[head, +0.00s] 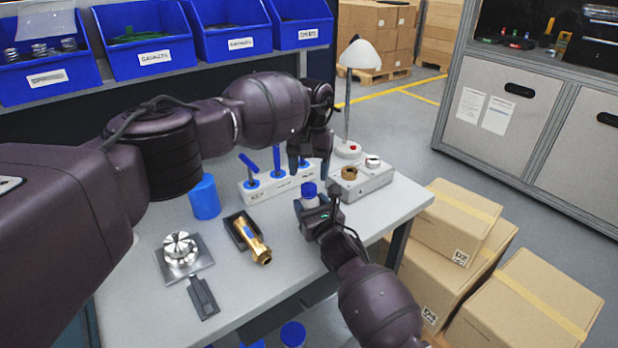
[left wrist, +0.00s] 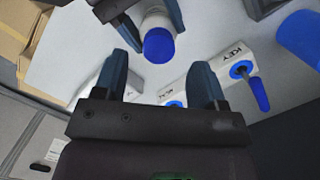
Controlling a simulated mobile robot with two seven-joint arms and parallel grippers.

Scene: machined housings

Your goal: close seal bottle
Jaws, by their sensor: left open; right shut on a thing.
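The seal bottle (head: 309,203) is a small white bottle with a blue cap (head: 309,189) on its top. My right gripper (head: 319,214) is shut around the bottle's white body and holds it near the table's right part. My left gripper (head: 309,173) is open and empty, pointing down just above and behind the cap. In the left wrist view the blue cap (left wrist: 158,46) faces the camera, just beyond the gap between my left fingers (left wrist: 159,66), with the white body (left wrist: 155,22) between the right fingers. I cannot tell how tightly the cap sits.
A white rack (head: 262,189) with blue-handled tools stands behind the bottle. A grey box (head: 368,183) with a brass ring and a lamp (head: 348,150) are close on the right. A brass part (head: 252,241), a blue cylinder (head: 205,198) and a metal part (head: 180,248) lie leftward.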

